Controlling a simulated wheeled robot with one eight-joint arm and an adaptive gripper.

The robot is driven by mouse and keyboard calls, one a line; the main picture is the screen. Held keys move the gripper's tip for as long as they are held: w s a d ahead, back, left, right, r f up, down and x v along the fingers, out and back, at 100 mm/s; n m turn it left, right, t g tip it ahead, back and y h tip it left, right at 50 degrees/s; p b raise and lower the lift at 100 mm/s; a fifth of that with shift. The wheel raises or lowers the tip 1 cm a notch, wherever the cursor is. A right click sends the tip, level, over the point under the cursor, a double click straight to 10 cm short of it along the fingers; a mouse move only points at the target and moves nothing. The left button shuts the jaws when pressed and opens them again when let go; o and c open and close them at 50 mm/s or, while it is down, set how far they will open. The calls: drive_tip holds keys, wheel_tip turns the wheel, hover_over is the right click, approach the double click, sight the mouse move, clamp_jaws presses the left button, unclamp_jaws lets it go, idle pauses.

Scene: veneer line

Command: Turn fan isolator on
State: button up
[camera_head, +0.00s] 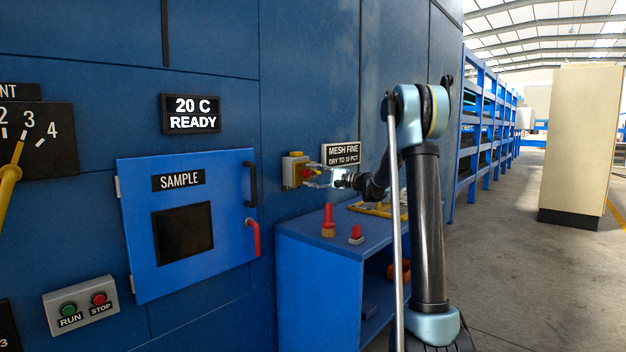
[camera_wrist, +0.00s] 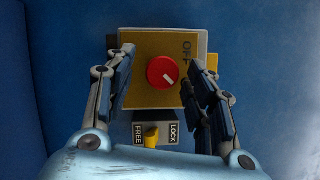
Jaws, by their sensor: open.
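The fan isolator (camera_head: 291,168) is a yellow-faced box on the blue wall, right of the sample door. In the wrist view its yellow plate (camera_wrist: 150,95) carries a round red knob (camera_wrist: 162,72) with a white mark toward the lower right. The word OFF is printed sideways at the plate's upper right. Below is a small yellow lever (camera_wrist: 151,137) on a FREE/LOCK label; it sits nearer FREE. My gripper (camera_head: 318,178) is open in front of the isolator, with its fingers either side of the red knob. I cannot tell whether they touch it. Any ON marking is not visible.
A blue cabinet (camera_head: 305,250) below holds a red-topped bottle (camera_head: 328,222) and a small red item (camera_head: 356,235). The sample door (camera_head: 185,270) with its handles is to the left.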

drive_tip(key=v, duration=1.2)
drive_tip(key=shift+f, duration=0.15)
